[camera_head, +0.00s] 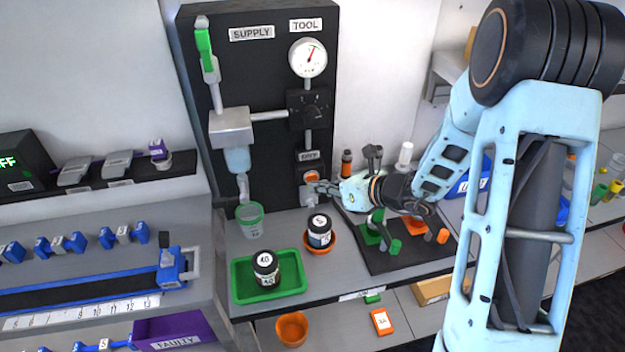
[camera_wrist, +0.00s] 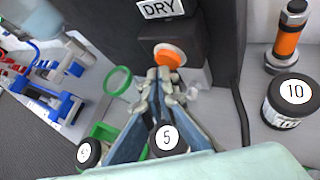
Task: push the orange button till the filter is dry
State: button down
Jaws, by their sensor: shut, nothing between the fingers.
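The orange button (camera_head: 311,177) sits on a black box under a DRY label (camera_head: 310,156), low on the black panel. It also shows in the wrist view (camera_wrist: 169,57). My gripper (camera_head: 322,186) is shut and empty, its tips at the button's front. In the wrist view the fingertips (camera_wrist: 163,78) overlap the button's lower edge; I cannot tell whether they touch it. The filter (camera_head: 238,160) is a pale blue bowl under a silver block on the panel. I cannot make out its moisture. A spout hangs below it over a green-rimmed clear cup (camera_head: 250,221).
A jar marked 5 (camera_head: 319,231) stands in an orange dish, and another jar (camera_head: 266,268) stands in a green tray (camera_head: 243,285). A dark mat (camera_head: 395,262) with green and orange parts lies right of the panel. A pressure gauge (camera_head: 308,58) is above.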

jog(key=shift+w+a, duration=0.15)
jog(key=shift+w, duration=0.3)
dwell(0.6)
jog(key=shift+s+d+b, duration=0.25)
jog(key=shift+s+b, duration=0.05)
jog(key=shift+s, duration=0.5)
jog(key=shift+s, duration=0.1)
jog(key=shift+s+d+b, duration=0.2)
jog(key=shift+s+d, duration=0.05)
jog(key=shift+s, duration=0.45)
jog(key=shift+s+d+b, duration=0.15)
jog(key=shift+s+d, duration=0.05)
jog(key=shift+s, duration=0.55)
jog(key=shift+s+d+b, duration=0.2)
jog(key=shift+s+d, duration=0.05)
jog(key=shift+s, duration=0.6)
